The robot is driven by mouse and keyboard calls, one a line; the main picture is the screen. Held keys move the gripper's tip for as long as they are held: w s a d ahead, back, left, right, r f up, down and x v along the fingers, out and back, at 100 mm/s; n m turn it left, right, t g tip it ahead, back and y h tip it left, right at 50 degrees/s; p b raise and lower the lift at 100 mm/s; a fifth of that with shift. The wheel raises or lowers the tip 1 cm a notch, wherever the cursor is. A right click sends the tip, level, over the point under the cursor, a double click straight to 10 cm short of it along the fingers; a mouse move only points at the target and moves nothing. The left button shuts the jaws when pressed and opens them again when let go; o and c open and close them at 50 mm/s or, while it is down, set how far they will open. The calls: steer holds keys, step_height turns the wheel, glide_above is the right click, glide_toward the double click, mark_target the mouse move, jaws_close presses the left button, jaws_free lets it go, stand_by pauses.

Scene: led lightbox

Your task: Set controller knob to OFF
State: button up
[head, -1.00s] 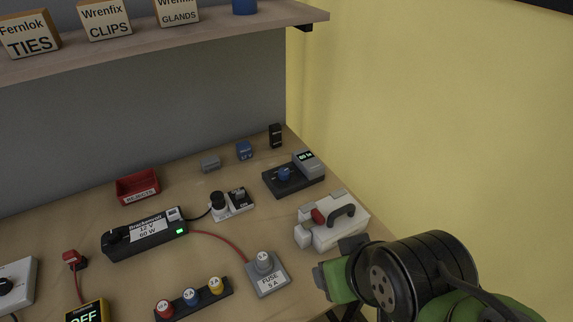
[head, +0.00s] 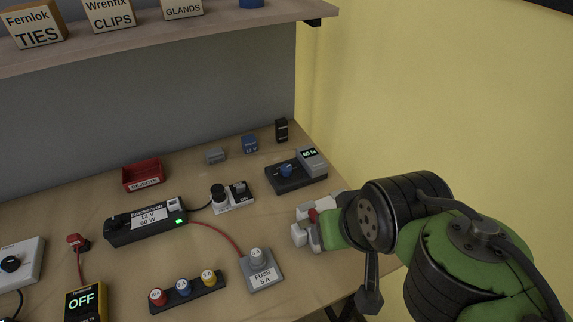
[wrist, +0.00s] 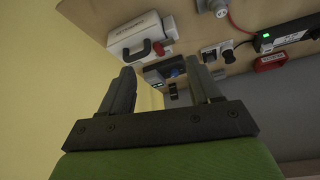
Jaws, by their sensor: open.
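At the left edge a white box (head: 30,252) carries a dark knob (head: 11,264). I cannot tell for sure which is the controller, and no knob marking is legible. My gripper (wrist: 162,83) is open and empty. In the head view the arm hides the fingertips.
A white case (head: 301,234) with a red knob is close to my gripper, partly hidden by it. A power supply (head: 145,226), a switched socket (head: 232,199), a fuse block (head: 262,272) and a yellow OFF display (head: 84,301) stand on the bench. A yellow wall is at right.

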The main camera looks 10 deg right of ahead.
steer(key=w+r+m+p, duration=0.2)
steer(key=w+r+p, duration=0.15)
steer(key=w, duration=0.75)
steer(key=m+g+h+p, duration=0.1)
steer(key=m+h+p, duration=0.1)
steer(key=p, duration=0.3)
glide_above(286, 169)
steer(key=s+a, duration=0.3)
steer(key=s, duration=0.3)
step_height(286, 169, down, 7)
steer(key=x, duration=1.5)
steer(key=shift+d+f, duration=0.15)
steer(key=shift+f, duration=0.05)
steer(key=shift+w+f, duration=0.15)
steer(key=shift+f, duration=0.3)
steer(key=c, duration=1)
steer(key=shift+c, duration=0.2)
